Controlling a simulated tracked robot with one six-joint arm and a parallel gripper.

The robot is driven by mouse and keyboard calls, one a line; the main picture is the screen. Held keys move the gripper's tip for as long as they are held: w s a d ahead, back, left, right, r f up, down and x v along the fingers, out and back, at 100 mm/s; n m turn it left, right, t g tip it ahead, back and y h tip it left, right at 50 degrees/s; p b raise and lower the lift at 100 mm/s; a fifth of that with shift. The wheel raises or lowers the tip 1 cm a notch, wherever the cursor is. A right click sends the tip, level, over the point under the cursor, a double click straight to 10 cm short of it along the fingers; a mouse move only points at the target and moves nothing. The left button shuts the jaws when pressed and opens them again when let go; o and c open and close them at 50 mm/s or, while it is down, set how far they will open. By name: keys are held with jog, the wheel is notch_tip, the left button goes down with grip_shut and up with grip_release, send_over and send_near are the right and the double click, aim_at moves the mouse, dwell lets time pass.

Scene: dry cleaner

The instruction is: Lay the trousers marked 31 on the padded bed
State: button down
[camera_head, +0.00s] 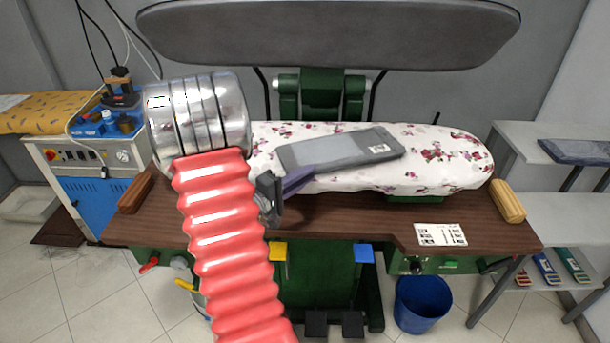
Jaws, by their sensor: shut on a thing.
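A grey folded pair of trousers (330,150) with a small white tag is over the floral padded bed (450,160) of the press. The mark on the tag is too small to read. My gripper (297,180) reaches in from the front left and is shut on the near left edge of the trousers. Whether they touch the bed or hang just above it, I cannot tell. My red ribbed arm hides the bed's left end.
The press's dark upper plate (330,30) stands raised behind the bed. A brown wooden table (360,215) surrounds the bed. A dark folded garment (580,151) lies on the right shelf (545,130). A blue bin (420,303) stands below.

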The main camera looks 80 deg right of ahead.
jog(key=c, duration=1.7)
grip_release()
jog(key=shift+o, duration=0.2)
jog(key=v, duration=1.2)
